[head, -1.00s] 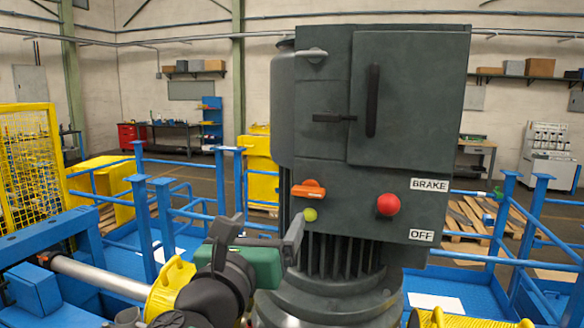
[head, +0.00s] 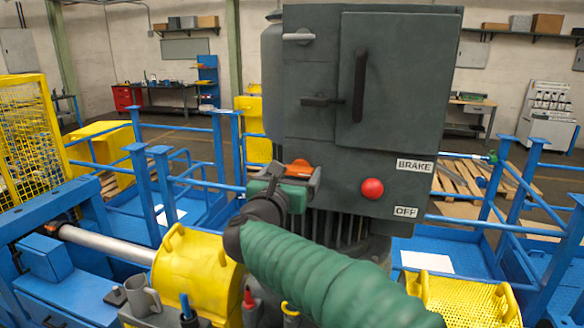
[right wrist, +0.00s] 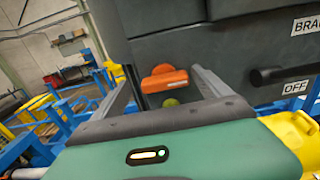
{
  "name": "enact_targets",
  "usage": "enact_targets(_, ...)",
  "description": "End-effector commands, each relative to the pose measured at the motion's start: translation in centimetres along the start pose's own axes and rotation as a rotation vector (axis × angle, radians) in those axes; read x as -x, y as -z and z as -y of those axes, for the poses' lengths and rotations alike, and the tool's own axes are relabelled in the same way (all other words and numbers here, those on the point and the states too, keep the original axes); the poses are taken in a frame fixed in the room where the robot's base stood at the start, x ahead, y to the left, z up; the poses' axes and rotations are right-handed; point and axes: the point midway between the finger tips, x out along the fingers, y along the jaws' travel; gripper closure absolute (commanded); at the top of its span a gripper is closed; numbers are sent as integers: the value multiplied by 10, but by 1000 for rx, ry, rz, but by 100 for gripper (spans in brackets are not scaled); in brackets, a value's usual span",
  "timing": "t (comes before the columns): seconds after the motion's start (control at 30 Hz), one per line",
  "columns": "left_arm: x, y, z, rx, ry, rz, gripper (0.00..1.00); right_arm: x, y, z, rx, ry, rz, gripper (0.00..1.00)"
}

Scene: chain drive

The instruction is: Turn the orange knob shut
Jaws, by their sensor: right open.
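The orange knob (head: 298,168) is on the lower left of the front of the dark grey cabinet (head: 395,120). Its lower part is hidden behind my right gripper in the head view. In the right wrist view the orange knob (right wrist: 165,79) shows whole, its bar lying nearly level with a slight tilt. My right gripper (head: 290,174) is open in front of it. In the right wrist view its two grey fingers (right wrist: 162,72) stand left and right of the knob with gaps on both sides. I cannot tell how far the fingertips reach along it. My left gripper is not in view.
A yellow-green button (right wrist: 170,102) sits just below the knob. A red button (head: 372,189) is right of it, between the BRAKE (head: 414,166) and OFF (head: 406,212) labels. A black handle (head: 359,85) stands out above. Blue rails (head: 140,190) flank the cabinet.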

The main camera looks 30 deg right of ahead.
Motion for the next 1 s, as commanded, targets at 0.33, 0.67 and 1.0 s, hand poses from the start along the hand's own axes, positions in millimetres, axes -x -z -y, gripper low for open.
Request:
enact_targets(0.33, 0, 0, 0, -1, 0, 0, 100, 1, 0, -1, 1, 0, 1, 34)
enact_targets(0.67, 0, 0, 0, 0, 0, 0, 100, 4, -1, -2, 0, -2, 2, 75)
enact_targets(1.0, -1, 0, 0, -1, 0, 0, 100, 5, -2, -2, 4, -2, 3, 75)
